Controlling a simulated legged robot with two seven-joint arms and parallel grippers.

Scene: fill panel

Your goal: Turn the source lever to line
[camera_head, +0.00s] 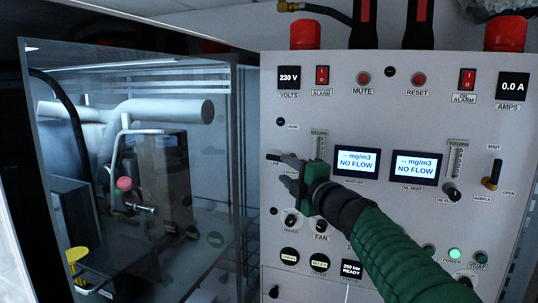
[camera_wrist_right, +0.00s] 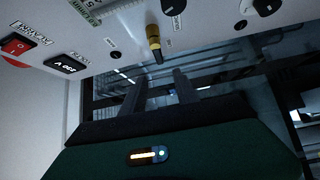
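The source lever (camera_wrist_right: 154,40), a black handle with a brass collar, shows in the right wrist view, sticking out from the panel. My right gripper (camera_wrist_right: 159,76) is open, its two dark fingers apart, with the lever's end just ahead of and between the fingertips. No contact shows. In the head view my right gripper (camera_head: 284,172) is at the panel's left edge, beside the line label, and mostly hides the lever there. Which way the lever points is hard to tell. My left gripper is in neither view.
The grey panel (camera_head: 400,112) carries two NO FLOW displays, knobs, red switches and a sample lever (camera_head: 492,175) at the right. Left of the panel, a glass-fronted cabinet (camera_head: 150,215) holds pipes and a red knob. My green right arm covers the lower middle panel.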

